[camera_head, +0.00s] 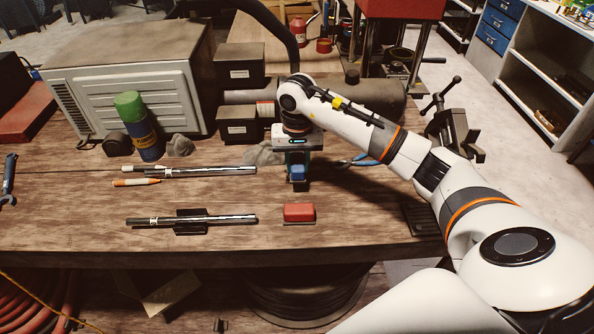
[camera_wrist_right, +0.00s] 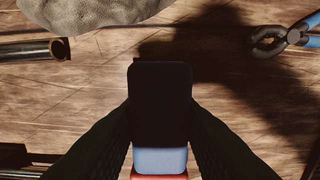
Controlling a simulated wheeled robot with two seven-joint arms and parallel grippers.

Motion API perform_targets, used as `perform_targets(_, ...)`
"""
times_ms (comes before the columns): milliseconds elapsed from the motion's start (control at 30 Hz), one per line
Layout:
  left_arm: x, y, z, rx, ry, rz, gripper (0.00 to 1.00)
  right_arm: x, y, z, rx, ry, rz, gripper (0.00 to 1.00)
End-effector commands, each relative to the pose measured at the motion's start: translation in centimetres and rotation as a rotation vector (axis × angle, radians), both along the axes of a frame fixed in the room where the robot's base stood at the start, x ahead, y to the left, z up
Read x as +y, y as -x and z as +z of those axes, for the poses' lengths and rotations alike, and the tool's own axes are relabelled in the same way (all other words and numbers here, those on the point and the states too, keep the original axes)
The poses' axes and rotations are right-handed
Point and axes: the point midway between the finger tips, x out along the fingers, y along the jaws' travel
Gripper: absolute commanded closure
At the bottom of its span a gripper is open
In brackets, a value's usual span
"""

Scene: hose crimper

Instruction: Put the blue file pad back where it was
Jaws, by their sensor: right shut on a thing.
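The blue file pad (camera_head: 298,173) is between the fingers of my right gripper (camera_head: 298,167), near the middle of the bench. In the right wrist view, the two dark fingers press on both sides of the pad (camera_wrist_right: 160,160); most of its face is in dark shadow and its near end is blue. Whether its underside touches the bench is not clear. A red block (camera_head: 299,212) lies on the bench nearer the front edge, apart from the blue pad. A strip of red shows just past the pad's near end in the wrist view. My left gripper is not in view.
Dark tubes (camera_head: 205,171) lie to the left, and another tube (camera_head: 190,220) lies across a dark holder. Blue-handled pliers (camera_head: 360,161) and a grey rag (camera_head: 264,153) lie near the gripper. Black boxes (camera_head: 240,65) stand behind. Bare wood (camera_head: 350,225) lies right of the red block.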

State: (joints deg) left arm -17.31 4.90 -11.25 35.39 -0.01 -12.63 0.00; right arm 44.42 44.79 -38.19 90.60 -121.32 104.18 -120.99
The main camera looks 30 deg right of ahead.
Motion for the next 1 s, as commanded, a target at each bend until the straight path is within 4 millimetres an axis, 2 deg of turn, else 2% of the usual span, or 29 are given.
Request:
perform_targets(167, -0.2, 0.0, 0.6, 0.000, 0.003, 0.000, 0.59, 0.1, 0.1, -1.3, 0.002, -0.001, 0.001, 0.97)
perform_targets(367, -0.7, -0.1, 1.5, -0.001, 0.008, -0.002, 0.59, 0.1, 0.1, -3.9, 0.002, -0.001, 0.001, 0.97)
perform_targets(733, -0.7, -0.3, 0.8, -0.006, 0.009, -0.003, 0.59, 0.0, 0.0, -4.6, -0.003, 0.001, 0.002, 0.97)
perform_targets(767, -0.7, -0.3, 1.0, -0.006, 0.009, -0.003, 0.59, 0.1, 0.0, -4.4, -0.002, 0.001, 0.002, 0.64)
perform_targets(800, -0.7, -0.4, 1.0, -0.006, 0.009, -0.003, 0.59, 0.1, 0.0, -4.4, -0.002, 0.001, 0.002, 0.58)
perform_targets(867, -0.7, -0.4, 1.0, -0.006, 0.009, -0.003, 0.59, 0.1, 0.0, -4.4, -0.001, 0.001, 0.002, 0.48)
perform_targets(1000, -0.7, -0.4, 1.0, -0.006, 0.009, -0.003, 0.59, 0.1, 0.0, -4.4, -0.001, 0.001, 0.002, 0.48)
